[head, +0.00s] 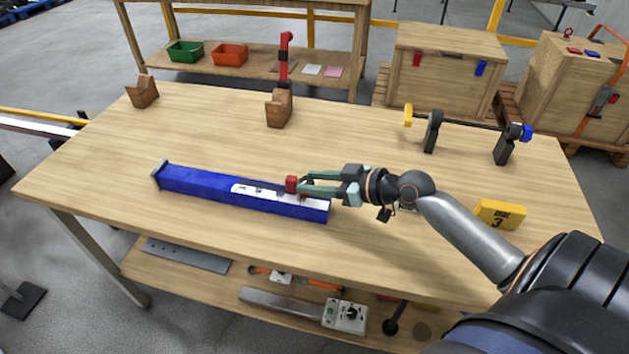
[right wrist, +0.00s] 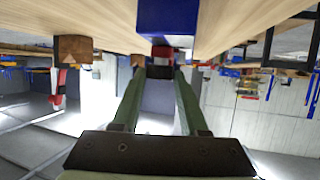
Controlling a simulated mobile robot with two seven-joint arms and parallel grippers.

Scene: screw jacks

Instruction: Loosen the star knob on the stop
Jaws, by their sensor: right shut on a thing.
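A long blue beam (head: 205,186) lies on the workbench, with a white scale strip along its right part. A small red stop (head: 292,184) sits at the beam, by my right fingertips. My right gripper (head: 303,184) reaches in from the right, its green fingers shut at the stop. In the right wrist view, the beam (right wrist: 168,18) is at the top and a dark star knob (right wrist: 160,71) shows between the fingertips, beside the red stop (right wrist: 161,50). The fingers hide much of the knob, so its shape is unclear. My left gripper is not in view.
The workbench (head: 100,150) is clear around the beam. Wooden V-blocks (head: 142,92) (head: 278,108) stand toward the back. A bar on two black stands (head: 470,124) is at back right. A yellow block (head: 498,214) marked 3 lies right, near my forearm.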

